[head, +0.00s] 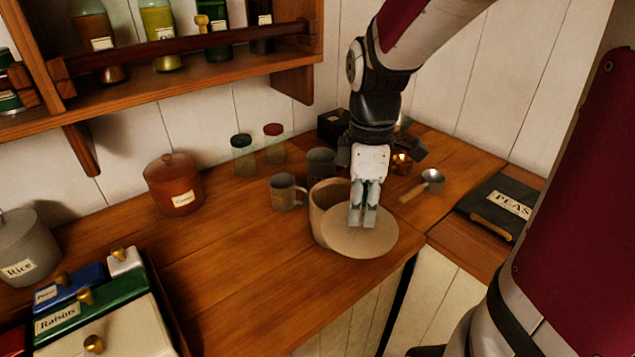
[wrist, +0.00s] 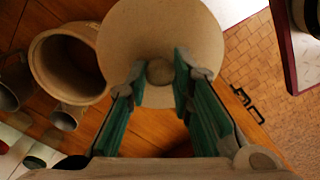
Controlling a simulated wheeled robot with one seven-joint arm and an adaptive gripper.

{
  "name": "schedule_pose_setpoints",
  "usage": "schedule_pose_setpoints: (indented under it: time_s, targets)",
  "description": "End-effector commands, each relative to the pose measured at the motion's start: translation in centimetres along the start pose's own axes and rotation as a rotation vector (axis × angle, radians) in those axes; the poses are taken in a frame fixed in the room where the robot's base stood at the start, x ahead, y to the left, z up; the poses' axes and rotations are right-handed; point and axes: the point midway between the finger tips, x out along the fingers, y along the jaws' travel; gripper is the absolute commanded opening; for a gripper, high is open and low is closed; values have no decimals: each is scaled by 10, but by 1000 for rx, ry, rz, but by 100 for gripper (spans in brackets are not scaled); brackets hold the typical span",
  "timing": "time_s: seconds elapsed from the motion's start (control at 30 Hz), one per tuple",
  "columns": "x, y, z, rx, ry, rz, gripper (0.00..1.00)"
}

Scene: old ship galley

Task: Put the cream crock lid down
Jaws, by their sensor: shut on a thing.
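The cream crock lid (head: 375,240) is a round pale disc, roughly level, with a small knob (wrist: 160,72) in its middle. My gripper (head: 362,220) points down and is shut on that knob; its fingers stand on both sides of it in the wrist view (wrist: 160,84). The cream crock (head: 318,210) stands open on the wooden counter, left of the lid. In the wrist view the open crock (wrist: 40,58) is beside the lid, not under its middle. The lid hides the counter below it, so I cannot tell how high it is.
Two mugs, one grey (head: 284,192), stand behind and left of the crock. An orange canister (head: 173,184) stands left. The counter's front edge (head: 398,262) is close to the lid; counter (head: 240,260) front-left is clear.

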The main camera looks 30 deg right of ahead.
Motion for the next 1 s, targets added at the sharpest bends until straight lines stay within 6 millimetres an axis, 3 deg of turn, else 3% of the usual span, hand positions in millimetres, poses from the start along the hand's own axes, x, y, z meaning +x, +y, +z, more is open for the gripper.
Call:
schedule_pose_setpoints:
  time_s: [0.27,0.47,0.7,0.8,1.0]
  targets:
    - [9,-10,-4,-105,-1,-5,0]
    - [44,-36,-29,-532,0,-12,0]
    - [93,-103,-67,-1232,3,-10,0]
    - [104,-122,-76,-1401,2,-4,0]
    - [113,-140,-83,-1551,1,2,0]
